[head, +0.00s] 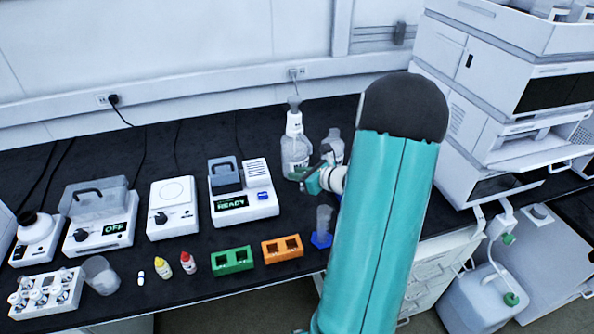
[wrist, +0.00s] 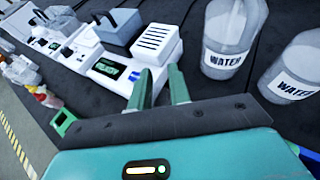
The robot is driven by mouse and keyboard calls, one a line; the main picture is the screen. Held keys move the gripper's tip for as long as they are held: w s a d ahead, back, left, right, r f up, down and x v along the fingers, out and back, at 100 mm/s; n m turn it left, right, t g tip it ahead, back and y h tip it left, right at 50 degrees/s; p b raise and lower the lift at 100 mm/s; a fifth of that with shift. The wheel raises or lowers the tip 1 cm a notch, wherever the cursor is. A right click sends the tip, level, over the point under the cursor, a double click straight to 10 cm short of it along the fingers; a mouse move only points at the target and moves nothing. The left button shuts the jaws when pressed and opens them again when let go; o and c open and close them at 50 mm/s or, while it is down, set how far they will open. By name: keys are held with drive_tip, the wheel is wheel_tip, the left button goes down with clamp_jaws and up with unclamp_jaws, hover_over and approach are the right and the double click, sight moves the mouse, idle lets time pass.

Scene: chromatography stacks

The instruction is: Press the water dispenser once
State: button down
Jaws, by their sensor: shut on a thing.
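The water dispenser (head: 295,158) is a clear bottle with a white pump top, standing upright at the back of the black bench in the head view. A second clear bottle (head: 333,150) stands just right of it, partly behind my arm. In the wrist view, two bottles labelled WATER (wrist: 228,48) (wrist: 290,80) stand to the right of my fingers; their tops are cut off. My gripper (head: 299,176) is low in front of the dispenser in the head view. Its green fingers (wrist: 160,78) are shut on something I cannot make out. I cannot tell whether they touch the bottle.
A white device reading READY (head: 243,195) stands left of the bottles. Green (head: 233,260) and orange (head: 282,249) racks and a blue-based tube (head: 321,238) stand near the front edge. A tall instrument stack (head: 500,100) is at the right.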

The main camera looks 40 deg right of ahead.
drive_tip(key=w+d+f, duration=0.2)
drive_tip(key=d+f, duration=0.1)
drive_tip(key=w+d+f, duration=0.2)
drive_tip(key=d+f, duration=0.1)
drive_tip(key=w+d+f, duration=0.2)
drive_tip(key=d+f, duration=0.1)
drive_tip(key=shift+w+d+f, duration=0.1)
drive_tip(key=shift+d+f, duration=0.1)
drive_tip(key=shift+f, duration=0.05)
drive_tip(key=shift+w+d+f, duration=0.2)
drive_tip(key=shift+f, duration=0.3)
drive_tip(key=shift+r, duration=0.1)
idle(0.3)
drive_tip(key=shift+f, duration=0.3)
drive_tip(key=c, duration=0.8)
unclamp_jaws()
drive_tip(key=shift+c, duration=0.2)
drive_tip(key=shift+s, duration=0.1)
